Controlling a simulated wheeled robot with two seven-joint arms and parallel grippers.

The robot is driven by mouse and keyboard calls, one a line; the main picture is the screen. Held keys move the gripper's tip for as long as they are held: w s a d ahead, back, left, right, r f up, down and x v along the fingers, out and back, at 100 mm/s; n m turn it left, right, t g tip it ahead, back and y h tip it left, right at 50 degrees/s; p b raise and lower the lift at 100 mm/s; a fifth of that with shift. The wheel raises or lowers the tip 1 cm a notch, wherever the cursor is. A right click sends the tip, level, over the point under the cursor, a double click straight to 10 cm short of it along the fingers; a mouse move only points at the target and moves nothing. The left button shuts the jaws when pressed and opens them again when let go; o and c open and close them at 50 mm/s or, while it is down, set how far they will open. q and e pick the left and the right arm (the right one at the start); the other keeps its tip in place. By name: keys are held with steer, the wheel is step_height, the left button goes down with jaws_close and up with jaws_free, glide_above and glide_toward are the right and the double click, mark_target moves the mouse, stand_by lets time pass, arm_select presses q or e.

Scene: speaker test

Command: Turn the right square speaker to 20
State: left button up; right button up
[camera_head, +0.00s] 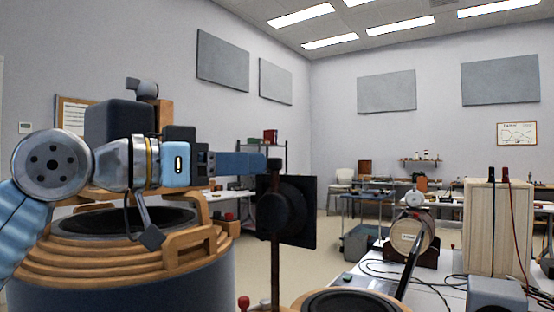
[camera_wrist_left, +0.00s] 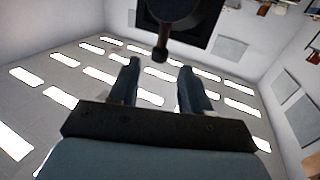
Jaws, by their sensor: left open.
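A black square speaker (camera_head: 302,234) with a round dark part on its face stands near the middle of the head view, behind a thin upright post (camera_head: 275,262). Its dark square shape (camera_wrist_left: 201,38) shows at the top of the left wrist view, with a dark post end in front. My left gripper (camera_head: 262,162) points right, close to the post's top in the picture; whether they touch I cannot tell. In the left wrist view its two fingers (camera_wrist_left: 160,72) are apart with nothing between them. My right gripper is not in view. No scale or number is readable.
A large round wooden-ringed speaker (camera_head: 75,268) stands below my left arm. A wooden box (camera_head: 497,228) with red and black plugs, cables and a round wooden-rimmed unit (camera_head: 410,238) stand on a bench at right. Open floor (camera_head: 338,232) shows behind the speaker.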

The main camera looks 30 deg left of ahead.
mark_target(273, 163)
arm_select(q)
steer(key=x, duration=0.6)
steer(key=shift+w+d+p, duration=0.15)
steer(key=shift+w+p, duration=0.05)
steer(key=shift+p, duration=0.2)
jaws_close()
steer(key=shift+m+g+h, duration=1.9)
steer(key=shift+m+h, duration=0.1)
steer(key=shift+h, duration=0.5)
jaws_free()
steer(key=shift+s, duration=0.1)
steer(key=v, duration=1.4)
